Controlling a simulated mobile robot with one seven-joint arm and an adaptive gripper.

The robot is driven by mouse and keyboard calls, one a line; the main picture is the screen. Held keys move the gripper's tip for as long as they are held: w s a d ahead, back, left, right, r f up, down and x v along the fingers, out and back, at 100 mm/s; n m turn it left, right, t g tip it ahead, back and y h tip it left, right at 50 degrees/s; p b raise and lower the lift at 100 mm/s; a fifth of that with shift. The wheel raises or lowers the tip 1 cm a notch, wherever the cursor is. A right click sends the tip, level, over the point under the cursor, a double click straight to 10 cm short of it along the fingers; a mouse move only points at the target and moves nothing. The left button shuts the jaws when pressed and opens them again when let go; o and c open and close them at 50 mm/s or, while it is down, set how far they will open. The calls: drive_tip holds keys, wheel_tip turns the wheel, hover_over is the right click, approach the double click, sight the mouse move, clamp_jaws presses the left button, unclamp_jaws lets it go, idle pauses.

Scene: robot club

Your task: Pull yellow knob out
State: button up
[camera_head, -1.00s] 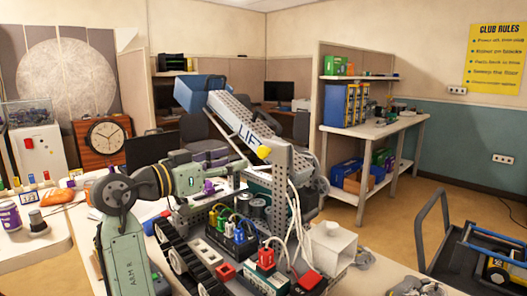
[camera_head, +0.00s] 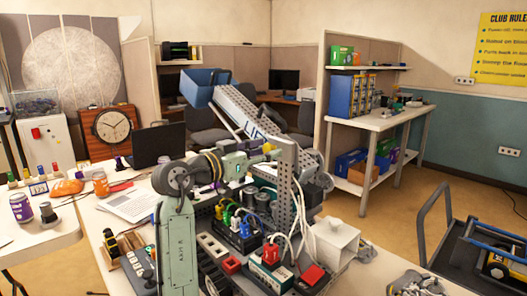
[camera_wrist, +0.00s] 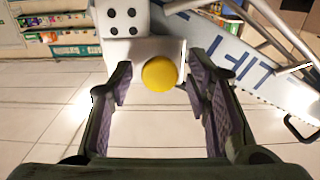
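The round yellow knob (camera_wrist: 159,73) sits on the face of a white block (camera_wrist: 152,48) in the wrist view. It also shows as a small yellow spot (camera_head: 267,148) in the head view, beside the upright grey perforated beam. My gripper (camera_wrist: 157,86) is open and empty, with purple-padded fingers on the left and right of the knob. Gaps show between the knob and both fingers. In the head view my gripper (camera_head: 246,158) points right towards the knob, and its fingers are partly hard to make out.
The blue-and-grey lift arm (camera_head: 240,112) slants close above my gripper. White cables (camera_head: 300,215) and coloured plugs (camera_head: 238,222) crowd below. A white die-like block (camera_wrist: 121,18) with black dots is behind the knob's block. A cart (camera_head: 480,255) stands at right.

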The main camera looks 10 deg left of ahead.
clamp_jaws()
idle(0.3)
idle(0.3)
